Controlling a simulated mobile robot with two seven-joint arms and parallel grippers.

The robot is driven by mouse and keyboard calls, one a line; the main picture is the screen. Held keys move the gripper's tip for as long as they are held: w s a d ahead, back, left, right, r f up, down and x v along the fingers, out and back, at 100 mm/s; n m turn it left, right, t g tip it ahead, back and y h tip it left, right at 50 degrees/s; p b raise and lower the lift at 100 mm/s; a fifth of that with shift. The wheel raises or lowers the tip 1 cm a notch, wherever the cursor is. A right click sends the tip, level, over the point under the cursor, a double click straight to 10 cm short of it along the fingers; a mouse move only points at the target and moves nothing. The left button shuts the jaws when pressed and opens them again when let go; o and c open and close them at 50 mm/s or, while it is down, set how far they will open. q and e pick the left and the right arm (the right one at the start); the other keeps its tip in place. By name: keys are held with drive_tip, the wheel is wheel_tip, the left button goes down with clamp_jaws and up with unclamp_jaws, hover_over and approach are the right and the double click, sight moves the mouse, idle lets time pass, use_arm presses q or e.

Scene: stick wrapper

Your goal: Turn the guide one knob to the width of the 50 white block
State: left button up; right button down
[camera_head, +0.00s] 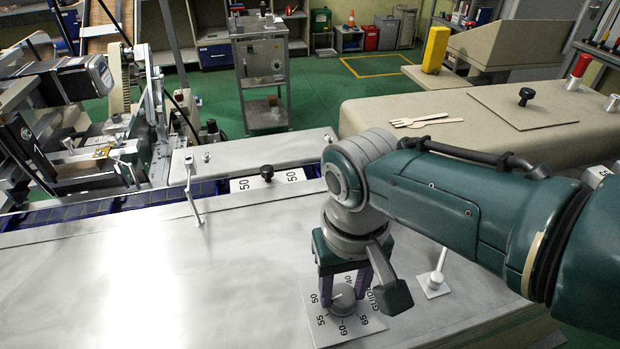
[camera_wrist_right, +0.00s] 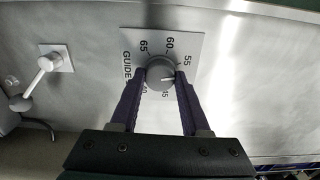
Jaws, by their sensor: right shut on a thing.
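The guide knob (camera_head: 343,301) is a round grey dial on a white plate (camera_head: 310,335) marked GUIDE with printed numbers. It also shows in the wrist view (camera_wrist_right: 158,70). Its white pointer line appears to aim towards the 50 mark; in the wrist view a finger hides that number. My right gripper (camera_head: 345,288) points down from above with its purple fingers shut on the knob's sides, as the wrist view (camera_wrist_right: 160,78) also shows. The white block (camera_head: 267,181) marked 50, with a black knob on top, lies on the blue conveyor. My left gripper is not in view.
A small lever on a square plate (camera_head: 435,284) stands right of the dial, also in the wrist view (camera_wrist_right: 45,72). A thin metal post (camera_head: 193,195) rises near the conveyor. A machine (camera_head: 110,120) fills the left. The metal top left of the dial is clear.

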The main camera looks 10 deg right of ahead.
drive_tip(key=m, duration=0.4)
drive_tip(key=shift+m+p, duration=0.3)
drive_tip(key=shift+m, duration=1.2)
drive_tip(key=shift+c, duration=1.9)
unclamp_jaws()
